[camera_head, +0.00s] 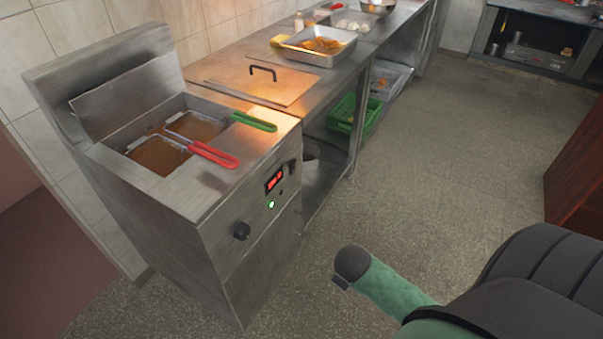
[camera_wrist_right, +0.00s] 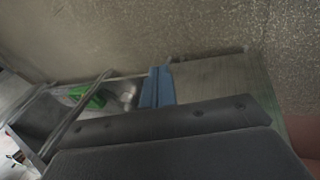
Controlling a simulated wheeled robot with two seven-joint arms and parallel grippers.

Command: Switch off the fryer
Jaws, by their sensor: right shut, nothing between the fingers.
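The steel fryer (camera_head: 150,195) stands against the tiled wall at the left of the head view. Its front has a lit red display (camera_head: 274,181), a glowing green light (camera_head: 271,205), a black knob (camera_head: 242,231) and a small dark fitting (camera_head: 292,166) near the right edge. Two baskets sit in the oil, one with a red handle (camera_head: 215,154) and one with a green handle (camera_head: 254,122). My right gripper (camera_wrist_right: 157,87) shows as blue fingers in the right wrist view, shut and empty. In the head view, my right arm is apart from the fryer. My left gripper is out of view.
A steel counter (camera_head: 345,60) runs back from the fryer, bearing a food tray (camera_head: 340,57). A green crate (camera_head: 348,112) is on its lower shelf; a green crate (camera_wrist_right: 88,98) also shows in the wrist view. A brown cabinet (camera_head: 575,185) stands right. The floor between is clear.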

